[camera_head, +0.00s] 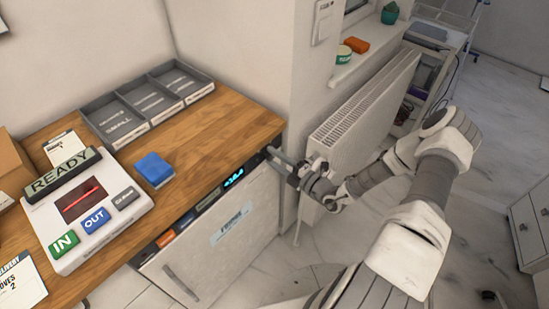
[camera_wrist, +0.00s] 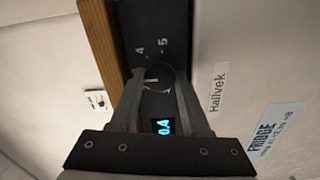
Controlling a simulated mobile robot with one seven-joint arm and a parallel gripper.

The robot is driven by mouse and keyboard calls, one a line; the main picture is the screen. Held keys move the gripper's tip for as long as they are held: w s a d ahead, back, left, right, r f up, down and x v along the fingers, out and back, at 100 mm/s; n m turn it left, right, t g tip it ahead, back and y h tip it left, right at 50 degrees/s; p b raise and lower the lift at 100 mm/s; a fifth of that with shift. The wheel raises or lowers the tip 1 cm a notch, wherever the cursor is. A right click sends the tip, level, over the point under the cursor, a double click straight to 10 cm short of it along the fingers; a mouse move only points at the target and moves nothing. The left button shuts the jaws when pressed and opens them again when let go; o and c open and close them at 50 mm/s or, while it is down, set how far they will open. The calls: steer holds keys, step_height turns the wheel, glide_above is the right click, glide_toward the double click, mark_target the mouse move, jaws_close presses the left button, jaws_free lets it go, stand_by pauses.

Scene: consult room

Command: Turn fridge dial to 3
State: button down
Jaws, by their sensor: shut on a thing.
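The fridge (camera_head: 205,250) is a white unit under the wooden counter, with a dark control strip along its top. My gripper (camera_head: 275,154) is at the right end of that strip, where it hides the dial. In the wrist view my gripper (camera_wrist: 159,78) is shut on the round dark dial (camera_wrist: 158,74), one finger on each side. A short white mark shows on the dial. The numbers 4 and 5 are readable above it; other scale numbers are hidden or not readable. A small blue display (camera_wrist: 163,127) reads what looks like 0.4.
The wooden counter (camera_head: 215,135) overhangs just above the strip. On it are a grey divided tray (camera_head: 112,133), a blue block (camera_head: 154,169) and a white box with IN and OUT buttons (camera_head: 130,212). A radiator (camera_head: 365,105) stands close to the right of the fridge.

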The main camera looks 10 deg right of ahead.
steer(key=shift+c, duration=1.9)
jaws_free()
steer(key=v, duration=1.7)
steer(key=shift+s, duration=0.2)
steer(key=shift+d, duration=0.1)
